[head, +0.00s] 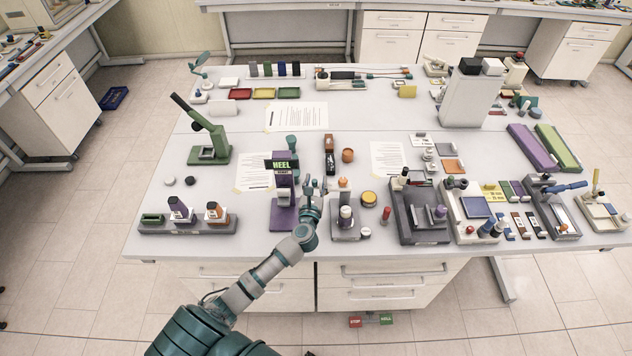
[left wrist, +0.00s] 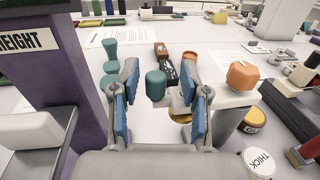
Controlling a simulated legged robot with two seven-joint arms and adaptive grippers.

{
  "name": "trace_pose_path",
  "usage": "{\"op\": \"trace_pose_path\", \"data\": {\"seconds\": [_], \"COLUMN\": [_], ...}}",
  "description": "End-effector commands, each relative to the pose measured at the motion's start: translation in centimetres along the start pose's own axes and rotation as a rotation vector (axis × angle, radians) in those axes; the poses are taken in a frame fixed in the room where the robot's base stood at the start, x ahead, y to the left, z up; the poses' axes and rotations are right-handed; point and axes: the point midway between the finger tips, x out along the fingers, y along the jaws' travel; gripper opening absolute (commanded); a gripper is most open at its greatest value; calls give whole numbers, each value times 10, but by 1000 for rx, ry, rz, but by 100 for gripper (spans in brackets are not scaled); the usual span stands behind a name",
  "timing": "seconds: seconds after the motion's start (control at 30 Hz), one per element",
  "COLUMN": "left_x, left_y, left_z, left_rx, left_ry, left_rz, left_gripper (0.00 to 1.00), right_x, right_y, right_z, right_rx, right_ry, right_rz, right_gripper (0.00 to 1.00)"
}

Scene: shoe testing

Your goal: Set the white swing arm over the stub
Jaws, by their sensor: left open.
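The white swing arm (left wrist: 226,97) shows at the right of the left wrist view, with an orange knob (left wrist: 243,75) on top. A teal knob (left wrist: 155,84) stands between my fingers and looks to be at the arm's free end; the part between is hidden by my right-hand finger. My left gripper (head: 313,190) is open, its blue-padded fingers (left wrist: 161,100) on either side of the teal knob with gaps. In the head view the arm's grey station (head: 344,233) holds a small cylinder (head: 345,213). I cannot tell whether that is the stub. My right gripper is not in view.
A purple height stand (head: 284,213) is close on the left of my gripper. A dark grey fixture (head: 421,225) stands to the right. A yellow-topped tin (head: 369,198), a red bottle (head: 386,214) and a white-capped jar (left wrist: 259,160) are nearby. Papers (head: 388,159) lie behind.

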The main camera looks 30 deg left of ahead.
Motion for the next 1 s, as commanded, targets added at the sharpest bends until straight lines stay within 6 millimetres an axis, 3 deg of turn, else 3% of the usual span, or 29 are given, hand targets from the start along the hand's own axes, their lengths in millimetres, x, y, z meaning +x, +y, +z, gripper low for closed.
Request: {"op": "trace_pose_path", "data": {"seconds": [0.23,0.4,0.43,1.0], "left_x": [1,1,1,-7], "left_y": [0,0,0,-2], "left_z": [0,0,0,-1], "left_rx": [0,1,1,-2], "left_ry": [0,0,0,2], "left_rz": [-1,-1,0,84], "left_gripper": [45,3,0,0], "right_x": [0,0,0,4], "right_y": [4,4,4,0], "right_z": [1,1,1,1], "right_rx": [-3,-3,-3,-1], "right_ry": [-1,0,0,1], "right_rz": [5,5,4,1], "right_gripper": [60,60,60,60]}}
